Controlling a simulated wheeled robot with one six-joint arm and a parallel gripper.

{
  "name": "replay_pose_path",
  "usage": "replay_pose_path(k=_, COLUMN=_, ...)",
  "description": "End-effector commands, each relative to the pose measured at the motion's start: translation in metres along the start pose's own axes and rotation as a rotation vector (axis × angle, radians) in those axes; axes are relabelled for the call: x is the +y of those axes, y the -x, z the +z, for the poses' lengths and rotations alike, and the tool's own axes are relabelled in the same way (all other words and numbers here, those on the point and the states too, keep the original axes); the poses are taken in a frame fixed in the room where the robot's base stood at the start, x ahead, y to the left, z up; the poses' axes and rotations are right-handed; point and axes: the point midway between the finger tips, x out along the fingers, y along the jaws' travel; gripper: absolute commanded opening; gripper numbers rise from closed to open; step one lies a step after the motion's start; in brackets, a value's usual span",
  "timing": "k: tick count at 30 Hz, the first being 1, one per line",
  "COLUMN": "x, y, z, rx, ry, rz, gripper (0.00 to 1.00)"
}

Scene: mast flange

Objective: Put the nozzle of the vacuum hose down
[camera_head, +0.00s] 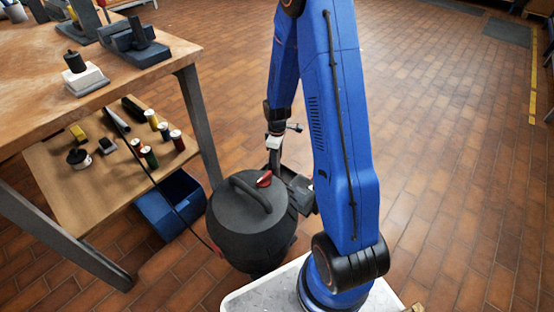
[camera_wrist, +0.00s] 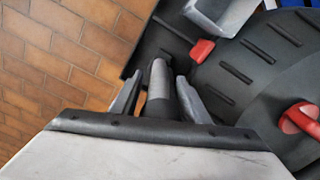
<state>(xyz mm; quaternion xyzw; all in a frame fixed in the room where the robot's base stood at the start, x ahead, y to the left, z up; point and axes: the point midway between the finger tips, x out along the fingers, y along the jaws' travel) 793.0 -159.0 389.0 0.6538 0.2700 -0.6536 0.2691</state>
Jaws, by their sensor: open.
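The vacuum (camera_head: 240,228) is a round black canister with an arched handle and a red knob, standing on the floor beside the bench. My gripper (camera_head: 275,160) points down just behind it, at its far right side. In the wrist view my gripper (camera_wrist: 158,82) is open, with a finger on each side of a dark grey tube-like piece, which looks like the nozzle (camera_wrist: 159,92). Whether the fingers touch it, I cannot tell. Its lower end is near a black tray-like part (camera_wrist: 165,42) beside the canister. In the head view the nozzle is hard to make out.
A wooden workbench (camera_head: 130,75) stands at left, with tools on top. Its lower shelf (camera_head: 75,185) holds several spools and small parts. A blue bin (camera_head: 170,205) sits between bench and vacuum. A thin dark cable runs down past the shelf. The tiled floor at right is clear.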

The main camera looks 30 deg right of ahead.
Motion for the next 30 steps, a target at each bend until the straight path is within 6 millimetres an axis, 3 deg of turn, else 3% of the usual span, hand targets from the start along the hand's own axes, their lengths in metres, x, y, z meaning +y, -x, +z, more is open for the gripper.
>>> replay_pose_path(k=15, x=0.001, y=0.084, z=0.0, rx=0.003, ry=0.0, rz=0.004, gripper=0.42)
replay_pose_path(k=26, x=-0.001, y=0.116, z=0.0, rx=0.003, ry=-0.004, rz=0.004, gripper=0.42)
replay_pose_path(k=30, x=-0.011, y=0.139, z=0.002, rx=0.015, ry=-0.037, rz=0.021, gripper=0.42)
